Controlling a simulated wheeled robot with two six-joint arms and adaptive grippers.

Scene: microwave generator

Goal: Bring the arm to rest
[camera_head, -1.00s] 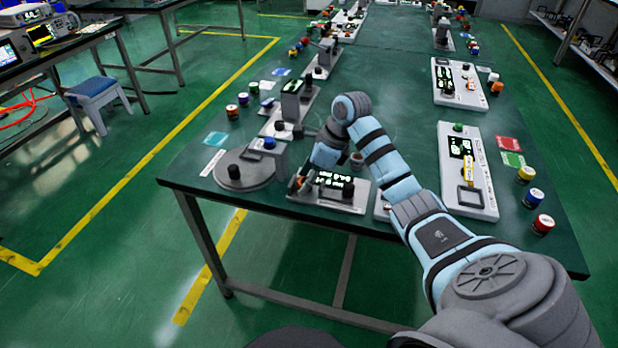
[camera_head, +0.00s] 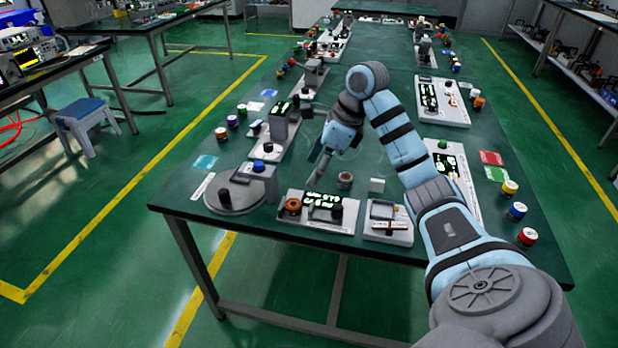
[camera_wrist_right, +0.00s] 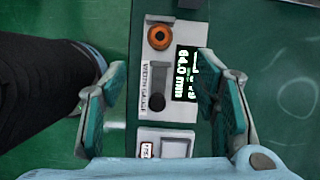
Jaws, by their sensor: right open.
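My right arm reaches in from the lower right of the head view. Its gripper (camera_head: 325,166) is over the table (camera_head: 395,165), behind the width gauge and clear of it. In the right wrist view the gripper (camera_wrist_right: 163,72) is open, with its green-padded fingers spread wide and nothing between them. The width gauge (camera_head: 322,224) lies below, with a lit display reading 64.0 mm in the wrist view (camera_wrist_right: 185,75). An orange ring with a dark centre (camera_head: 292,206) sits at one end of the gauge; it also shows in the wrist view (camera_wrist_right: 159,37). My left gripper is not shown.
A grey turntable (camera_head: 235,197) stands left of the gauge, and a small tray device (camera_head: 388,222) stands right of it. Coloured spools (camera_head: 517,211) line the right edge.

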